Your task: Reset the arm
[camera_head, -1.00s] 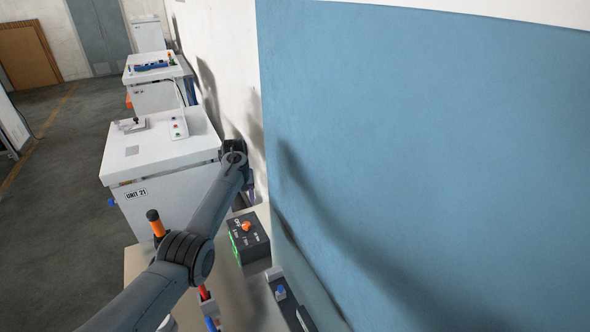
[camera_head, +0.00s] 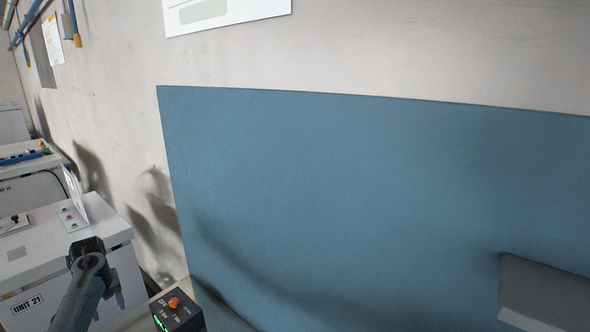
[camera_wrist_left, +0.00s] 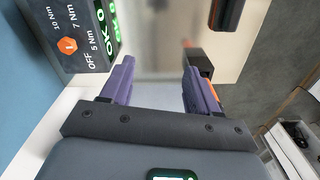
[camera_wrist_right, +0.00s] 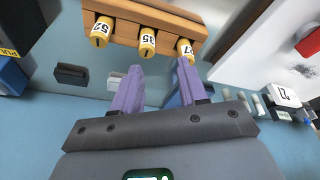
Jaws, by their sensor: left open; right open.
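My left arm shows at the lower left of the head view, with its wrist end in front of the white Unit 21 cabinet (camera_head: 65,290). My right gripper (camera_wrist_right: 159,82) is open and empty in the right wrist view, below a wooden rack (camera_wrist_right: 165,25).
A blue wall panel (camera_head: 370,200) fills much of the head view. The black torque box (camera_head: 178,312) stands at its lower left edge. Yellow numbered cylinders (camera_wrist_right: 147,43) sit in the wooden rack. A white numbered block (camera_wrist_right: 284,97) is at the right of the right wrist view.

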